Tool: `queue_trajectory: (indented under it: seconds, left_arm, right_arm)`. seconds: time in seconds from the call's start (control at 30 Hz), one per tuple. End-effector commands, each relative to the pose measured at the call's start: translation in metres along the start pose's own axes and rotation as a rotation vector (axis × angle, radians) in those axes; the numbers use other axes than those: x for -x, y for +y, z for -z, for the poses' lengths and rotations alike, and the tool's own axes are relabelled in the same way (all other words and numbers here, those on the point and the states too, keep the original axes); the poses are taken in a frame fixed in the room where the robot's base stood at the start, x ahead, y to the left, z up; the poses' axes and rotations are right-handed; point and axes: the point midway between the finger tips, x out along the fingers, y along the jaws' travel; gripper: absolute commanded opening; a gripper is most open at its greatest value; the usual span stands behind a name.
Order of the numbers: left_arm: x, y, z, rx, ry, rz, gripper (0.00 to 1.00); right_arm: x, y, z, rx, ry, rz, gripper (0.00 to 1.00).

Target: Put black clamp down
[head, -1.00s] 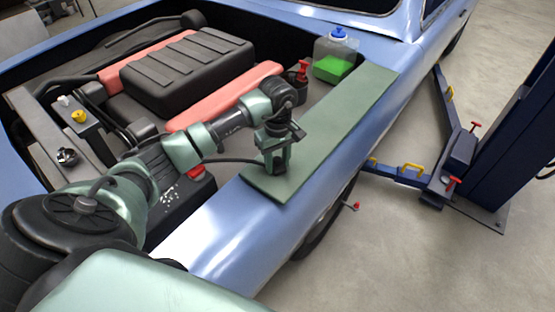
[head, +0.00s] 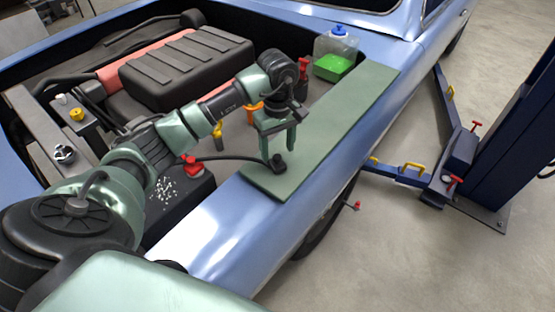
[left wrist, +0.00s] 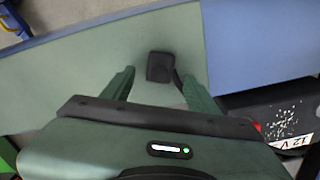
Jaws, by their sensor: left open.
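The black clamp (head: 278,164) lies on the green mat (head: 345,115) near its front end, with a black cable running left from it towards the battery. In the left wrist view the clamp (left wrist: 160,67) is on the mat, just beyond and between the two fingertips. My left gripper (head: 279,147) is open and empty, a little above the clamp, with its fingers spread to either side. The left gripper (left wrist: 158,88) also shows open in the left wrist view. My right gripper is not in view.
The mat covers the blue car's fender (head: 235,232). The battery (head: 180,200) with a red terminal cap (head: 193,165) is left of the mat. A bottle of green fluid (head: 334,58) stands beyond. A dark blue lift post (head: 520,150) stands right. Most of the mat is bare.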

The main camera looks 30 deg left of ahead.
Motion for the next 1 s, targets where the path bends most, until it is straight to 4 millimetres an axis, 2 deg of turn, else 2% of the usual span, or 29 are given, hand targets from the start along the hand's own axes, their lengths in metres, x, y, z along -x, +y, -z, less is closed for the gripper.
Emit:
queue_trajectory:
  seconds: [0.03,0.2,0.4,1.0]
  left_arm:
    - [0.010,0.001,0.002,-0.001,0.006,-0.005,0.59]
    - [0.044,0.001,0.001,0.000,0.003,-0.004,0.59]
    - [0.068,0.000,0.000,0.000,0.001,0.000,0.59]
    - [0.073,0.000,0.000,0.000,0.000,0.001,0.59]
  right_arm:
    - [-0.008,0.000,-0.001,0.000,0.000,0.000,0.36]
    - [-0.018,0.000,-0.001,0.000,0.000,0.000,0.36]
    - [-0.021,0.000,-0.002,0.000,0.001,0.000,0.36]
    - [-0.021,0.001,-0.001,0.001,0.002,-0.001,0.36]
